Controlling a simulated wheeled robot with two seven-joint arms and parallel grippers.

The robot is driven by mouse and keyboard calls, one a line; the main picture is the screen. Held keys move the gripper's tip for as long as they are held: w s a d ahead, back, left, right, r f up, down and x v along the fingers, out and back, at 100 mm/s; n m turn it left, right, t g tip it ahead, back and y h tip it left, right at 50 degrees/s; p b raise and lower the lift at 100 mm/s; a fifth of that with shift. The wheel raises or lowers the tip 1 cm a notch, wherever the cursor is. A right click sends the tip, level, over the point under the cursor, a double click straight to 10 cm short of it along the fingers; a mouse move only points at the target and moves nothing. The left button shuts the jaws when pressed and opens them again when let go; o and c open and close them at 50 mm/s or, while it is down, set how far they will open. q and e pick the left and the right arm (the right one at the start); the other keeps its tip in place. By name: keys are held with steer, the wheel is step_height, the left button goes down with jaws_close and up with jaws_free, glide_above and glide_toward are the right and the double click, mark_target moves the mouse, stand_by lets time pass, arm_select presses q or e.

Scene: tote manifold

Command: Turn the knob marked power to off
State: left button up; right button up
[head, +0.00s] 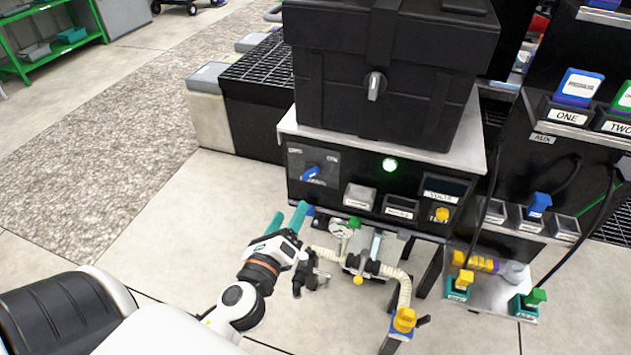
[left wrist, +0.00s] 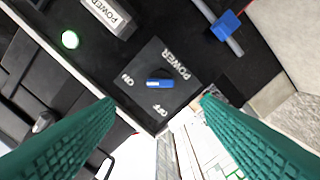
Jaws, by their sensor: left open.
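The power knob (head: 311,173) is a small blue handle at the left of the black front panel. In the left wrist view the blue knob (left wrist: 160,84) sits on a dark square plate (left wrist: 150,63) marked POWER, ON and OFF. Its handle lies nearly level in the picture, one end toward the ON mark; OFF is below it. My left gripper (head: 288,217) is open and empty, its teal fingers below and left of the knob, apart from it. In the left wrist view the fingertips (left wrist: 158,99) show on either side of the plate. My right gripper is not in view.
A green lamp (head: 389,164) glows on the panel (head: 330,190). A large black case (head: 335,85) stands on top. Below are a gauge (head: 341,229), pale hoses (head: 405,291) and a yellow handle (head: 404,319). The floor left of the panel is clear.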

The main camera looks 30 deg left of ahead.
mark_target(309, 177)
arm_select(q)
steer(key=x, duration=1)
steer(key=shift+a+p, duration=0.1)
steer(key=shift+p, duration=0.25)
steer(key=shift+w+a, duration=0.1)
steer(key=shift+w, duration=0.4)
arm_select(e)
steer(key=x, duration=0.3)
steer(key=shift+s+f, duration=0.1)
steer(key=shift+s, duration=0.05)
arm_select(q)
steer(key=c, duration=1)
